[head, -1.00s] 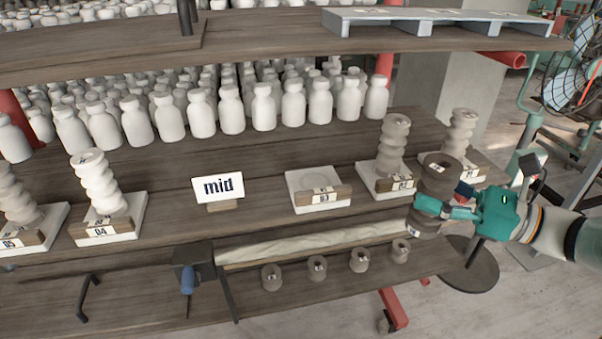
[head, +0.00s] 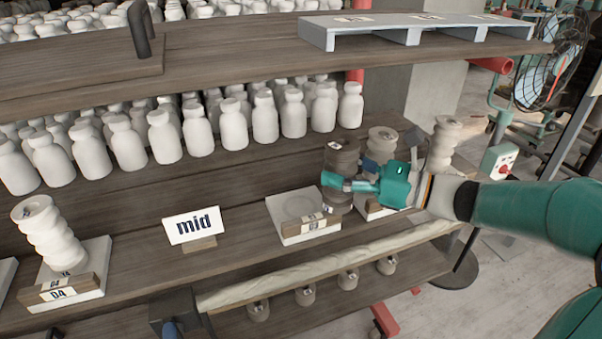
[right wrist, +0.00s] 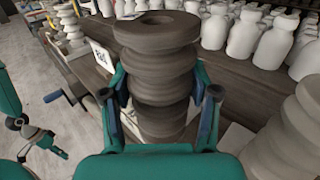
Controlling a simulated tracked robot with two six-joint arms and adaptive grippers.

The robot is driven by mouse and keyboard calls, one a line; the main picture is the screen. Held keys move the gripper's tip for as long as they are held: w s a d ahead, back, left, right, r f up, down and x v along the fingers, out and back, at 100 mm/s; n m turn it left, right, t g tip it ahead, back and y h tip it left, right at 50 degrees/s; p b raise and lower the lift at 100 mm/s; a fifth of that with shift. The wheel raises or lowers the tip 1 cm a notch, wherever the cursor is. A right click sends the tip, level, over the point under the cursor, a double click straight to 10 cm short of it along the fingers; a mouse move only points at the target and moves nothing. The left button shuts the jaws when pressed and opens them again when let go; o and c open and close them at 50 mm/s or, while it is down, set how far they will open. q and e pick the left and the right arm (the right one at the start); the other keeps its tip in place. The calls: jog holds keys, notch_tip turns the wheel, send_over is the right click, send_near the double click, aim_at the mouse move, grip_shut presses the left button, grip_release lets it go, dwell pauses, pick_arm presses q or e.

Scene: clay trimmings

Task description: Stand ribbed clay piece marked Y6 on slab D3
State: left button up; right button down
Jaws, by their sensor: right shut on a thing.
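The dark brown ribbed clay piece (head: 342,158) is upright in my right gripper (head: 346,182), which is shut around its middle. It also fills the centre of the right wrist view (right wrist: 155,62), its lower part between the fingers (right wrist: 163,92). I cannot read a Y6 mark on it. Slab D3 (head: 286,208), pale with a wooden label block, is bare. The piece is at the slab's right back side in the head view; whether its foot touches anything is unclear. My left gripper (right wrist: 42,143) shows only at the left of the right wrist view, its jaws unclear.
A paler ribbed piece (head: 382,142) stands just right of the held one, and another (head: 443,145) farther right. A ribbed piece (head: 48,232) stands on slab D4 (head: 95,262). The "mid" sign (head: 193,225) is left of D3. White bottles (head: 233,125) line the back.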

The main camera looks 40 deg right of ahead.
jog(key=shift+w+a+f, duration=0.55)
jog(key=shift+w+a, duration=0.15)
jog(key=shift+w, duration=0.4)
jog(key=shift+w+a+f, duration=0.55)
jog(key=shift+w+a, duration=0.15)
jog(key=shift+w, duration=0.45)
jog(key=shift+w+a+f, duration=0.55)
jog(key=shift+w+a, duration=0.15)
jog(key=shift+w, duration=0.4)
jog(key=shift+f+b, duration=0.15)
jog(key=shift+b, duration=0.15)
jog(key=shift+c, duration=1.4)
grip_release()
jog(key=v, duration=1.2)
jog(key=shift+s, duration=0.1)
